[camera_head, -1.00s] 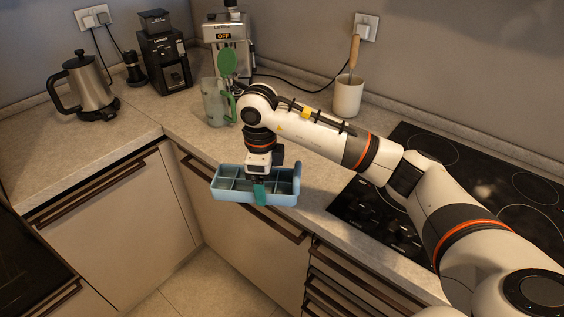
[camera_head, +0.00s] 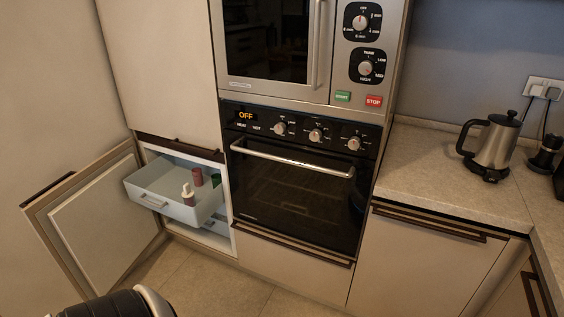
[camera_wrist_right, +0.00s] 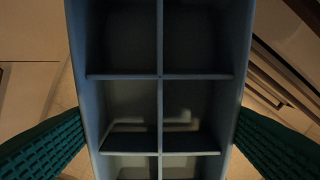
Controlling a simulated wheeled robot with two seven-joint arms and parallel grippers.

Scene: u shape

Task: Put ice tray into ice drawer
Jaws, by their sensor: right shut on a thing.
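The blue ice tray (camera_wrist_right: 160,76) with its several square compartments fills the middle of the right wrist view. My right gripper (camera_wrist_right: 160,132) is shut on it, one green ridged finger at each side. In the head view the ice drawer (camera_head: 152,202) is pulled out of an open cabinet at the left, below counter height. A small white-capped bottle, a dark red object and a green object are in or at the drawer, towards its right side. The ice tray and both grippers are outside the head view.
The open cabinet door (camera_head: 105,225) stands out to the left of the drawer. An oven (camera_head: 295,185) with a microwave above it is right of the drawer. A kettle (camera_head: 492,145) stands on the counter (camera_head: 440,175). The floor (camera_head: 225,290) in front is clear.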

